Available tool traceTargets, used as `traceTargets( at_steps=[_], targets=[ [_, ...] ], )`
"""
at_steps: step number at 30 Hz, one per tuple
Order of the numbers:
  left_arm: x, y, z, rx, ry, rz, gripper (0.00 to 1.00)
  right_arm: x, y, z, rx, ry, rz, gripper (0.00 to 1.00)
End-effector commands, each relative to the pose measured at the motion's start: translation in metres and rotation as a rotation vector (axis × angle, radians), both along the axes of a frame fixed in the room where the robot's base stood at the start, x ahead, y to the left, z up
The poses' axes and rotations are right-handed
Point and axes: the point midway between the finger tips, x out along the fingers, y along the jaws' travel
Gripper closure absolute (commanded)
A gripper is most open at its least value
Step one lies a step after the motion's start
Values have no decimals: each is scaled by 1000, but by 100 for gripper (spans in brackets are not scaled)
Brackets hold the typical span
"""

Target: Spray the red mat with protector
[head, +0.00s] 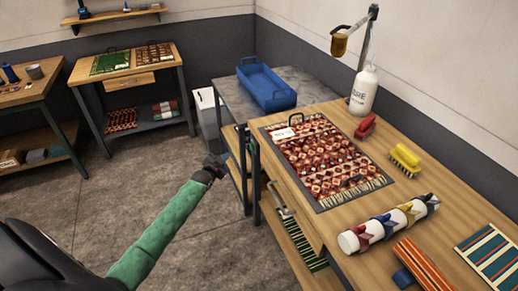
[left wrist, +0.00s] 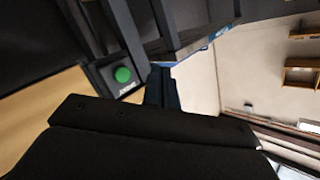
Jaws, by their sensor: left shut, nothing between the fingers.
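The red patterned mat (head: 325,160) with fringed ends lies flat on the wooden table at the right, with a small white tag and a black handle at its far end. A white bottle (head: 364,92) with dark, partly readable lettering stands upright behind the mat; I cannot tell whether it is the protector. My left gripper (head: 216,161) is shut and empty, held left of the table and apart from the mat. Its fingers (left wrist: 163,90) also show in the left wrist view, near a dark box with a green button (left wrist: 123,75). My right gripper is not in view.
On the table are a red brush (head: 365,127), a yellow brush (head: 405,158), a rolled bundle (head: 388,223) and striped pieces (head: 490,255). An amber cup (head: 339,44) hangs from a stand. A blue tray (head: 266,87) sits on a grey bench. Floor (head: 130,200) at left is clear.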

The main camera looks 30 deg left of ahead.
Motion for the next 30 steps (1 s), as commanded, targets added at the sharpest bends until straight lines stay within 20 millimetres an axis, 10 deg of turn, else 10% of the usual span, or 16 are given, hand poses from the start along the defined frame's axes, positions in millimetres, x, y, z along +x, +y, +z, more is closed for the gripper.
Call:
traceTargets(
  at_steps=[30],
  targets=[
    [29, -24, 6, 92, -32, -18, 100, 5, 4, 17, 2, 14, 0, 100]
  ],
)
